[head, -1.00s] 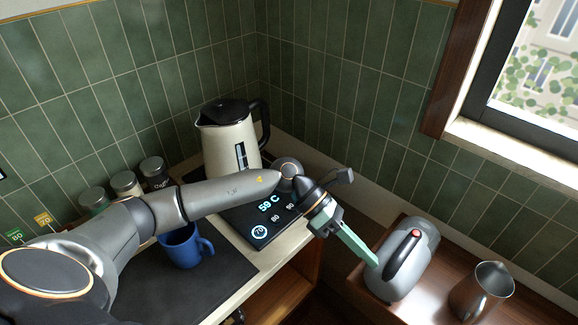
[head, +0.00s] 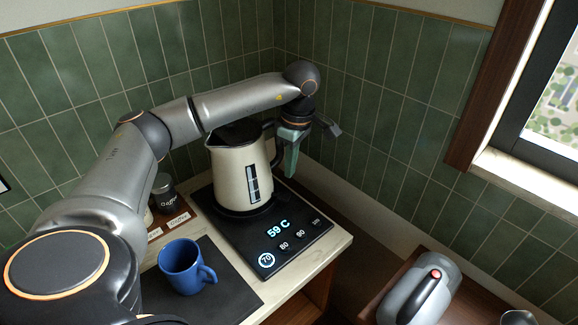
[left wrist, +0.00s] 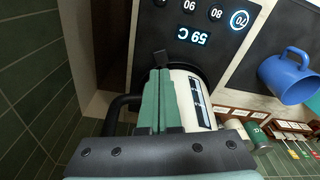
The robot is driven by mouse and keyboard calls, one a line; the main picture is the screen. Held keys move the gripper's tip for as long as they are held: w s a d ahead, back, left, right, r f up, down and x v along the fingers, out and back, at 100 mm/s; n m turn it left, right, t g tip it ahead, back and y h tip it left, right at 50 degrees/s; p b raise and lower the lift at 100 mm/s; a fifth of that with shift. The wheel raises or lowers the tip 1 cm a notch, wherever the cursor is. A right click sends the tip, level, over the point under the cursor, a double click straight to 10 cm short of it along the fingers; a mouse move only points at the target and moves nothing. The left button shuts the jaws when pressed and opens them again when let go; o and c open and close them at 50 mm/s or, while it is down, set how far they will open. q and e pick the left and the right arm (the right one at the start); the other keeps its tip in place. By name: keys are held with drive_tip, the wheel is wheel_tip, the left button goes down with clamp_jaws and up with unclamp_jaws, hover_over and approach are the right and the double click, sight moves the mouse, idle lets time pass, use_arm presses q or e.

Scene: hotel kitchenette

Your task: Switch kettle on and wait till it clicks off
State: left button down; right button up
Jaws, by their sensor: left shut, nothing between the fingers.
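The cream kettle (head: 236,172) with black lid and handle stands upright on a black base (head: 275,236). The base display (head: 278,228) reads 59 C, and the 70 mark is ringed in light blue. My left gripper (head: 290,172) points down beside the handle, at the kettle's right. Its fingers are shut and empty. In the left wrist view the shut green fingers (left wrist: 160,78) overlap the kettle (left wrist: 193,97), with the handle (left wrist: 118,110) to their left. A small dark tab (left wrist: 160,57) shows just past the fingertips. I cannot tell whether they touch it. My right gripper is not in view.
A blue mug (head: 183,268) stands on a dark mat in front of the kettle base. A dark-lidded jar (head: 164,190) is left of the kettle. A grey vessel with a red button (head: 425,292) sits on the lower wooden surface at right. Tiled walls close the corner behind.

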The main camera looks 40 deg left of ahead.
sight(287, 197)
use_arm(q)
drive_tip(key=shift+f, duration=0.15)
drive_tip(key=f+b, duration=0.6)
drive_tip(key=shift+a+f, duration=0.25)
drive_tip(key=shift+f, duration=0.1)
drive_tip(key=shift+s, duration=0.1)
